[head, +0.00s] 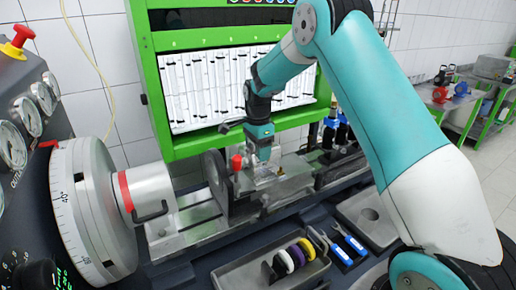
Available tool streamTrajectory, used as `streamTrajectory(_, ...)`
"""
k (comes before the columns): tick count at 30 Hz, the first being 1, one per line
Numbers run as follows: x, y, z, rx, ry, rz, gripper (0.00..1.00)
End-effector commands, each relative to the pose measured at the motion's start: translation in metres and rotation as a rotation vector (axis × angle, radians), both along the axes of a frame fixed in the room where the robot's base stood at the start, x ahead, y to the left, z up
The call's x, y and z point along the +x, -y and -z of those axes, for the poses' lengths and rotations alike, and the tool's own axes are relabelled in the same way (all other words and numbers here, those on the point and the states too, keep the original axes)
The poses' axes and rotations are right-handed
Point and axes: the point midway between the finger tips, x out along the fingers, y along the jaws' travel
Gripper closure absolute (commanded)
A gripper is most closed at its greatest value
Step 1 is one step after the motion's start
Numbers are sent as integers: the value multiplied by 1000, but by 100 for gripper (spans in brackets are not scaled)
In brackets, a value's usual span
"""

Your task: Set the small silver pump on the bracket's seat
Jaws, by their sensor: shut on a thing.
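My gripper (264,156) points down over the bench rail in the middle of the head view. It is shut on the small silver pump (265,173), which is small and partly covered by the fingers. The bracket (215,181) appears as a dark upright plate on the rail, just left of the pump. A red-capped part (237,163) shows between the plate and the pump. The seat is hard to make out, and I cannot tell whether the pump touches it.
A large graduated dial wheel (92,197) and gauges stand at the left. A green-framed panel of glass tubes (235,88) rises behind. In front lie a tray (270,277) with coloured rings, blue-handled tools (342,248) and a grey basin (372,212).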

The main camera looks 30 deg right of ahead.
Motion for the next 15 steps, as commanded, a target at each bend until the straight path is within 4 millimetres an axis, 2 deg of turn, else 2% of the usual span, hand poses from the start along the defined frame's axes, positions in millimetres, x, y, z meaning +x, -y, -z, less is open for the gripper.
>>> streamTrajectory(1,1,0,1,0,3,0,91)
streamTrajectory(2,0,0,2,0,0,0,32)
streamTrajectory(4,0,0,2,0,0,0,16)
streamTrajectory(5,0,0,2,0,-1,0,11)
streamTrajectory(15,0,0,-3,0,1,0,11)
